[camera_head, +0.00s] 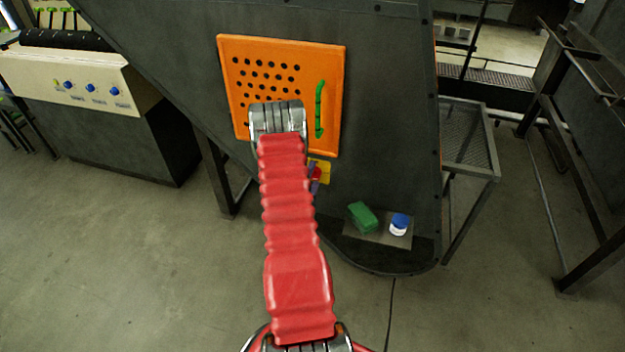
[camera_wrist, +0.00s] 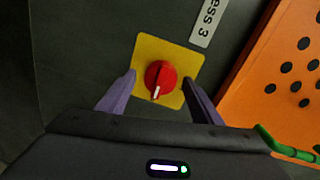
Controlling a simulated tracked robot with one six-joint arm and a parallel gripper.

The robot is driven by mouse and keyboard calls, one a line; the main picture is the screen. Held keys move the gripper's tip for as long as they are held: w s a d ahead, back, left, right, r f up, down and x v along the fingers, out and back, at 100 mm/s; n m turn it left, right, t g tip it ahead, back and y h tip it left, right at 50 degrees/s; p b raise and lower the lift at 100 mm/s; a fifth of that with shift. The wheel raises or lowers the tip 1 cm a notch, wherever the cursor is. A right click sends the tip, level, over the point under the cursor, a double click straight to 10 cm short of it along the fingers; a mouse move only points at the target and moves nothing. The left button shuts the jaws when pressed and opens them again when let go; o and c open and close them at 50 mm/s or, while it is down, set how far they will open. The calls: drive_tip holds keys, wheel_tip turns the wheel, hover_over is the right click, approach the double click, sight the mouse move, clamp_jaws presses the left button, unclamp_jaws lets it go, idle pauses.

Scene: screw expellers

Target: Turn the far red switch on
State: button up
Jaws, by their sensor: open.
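A red rotary switch (camera_wrist: 160,78) with a white pointer line sits on a yellow square plate (camera_wrist: 182,60) in the wrist view. Its white line points down and slightly left in that picture. My gripper (camera_wrist: 160,88) is open, with one purple finger on each side of the knob. I cannot tell whether the fingers touch it. In the head view the red switch (camera_head: 315,174) and its yellow plate (camera_head: 325,165) show only partly, just right of my red arm, below the orange panel.
An orange perforated panel (camera_head: 300,55) with a green handle (camera_head: 320,110) is on the dark machine above the switch. A small ledge (camera_head: 378,234) holds a green block (camera_head: 362,217) and a blue-lidded white jar (camera_head: 399,224). A label (camera_wrist: 209,22) reads "ess 3".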

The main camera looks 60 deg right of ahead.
drive_tip(key=s+a+r, duration=0.1)
drive_tip(key=s+a, duration=0.1)
drive_tip(key=a, duration=1.1)
drive_tip(key=shift+a, duration=0.3)
idle(0.3)
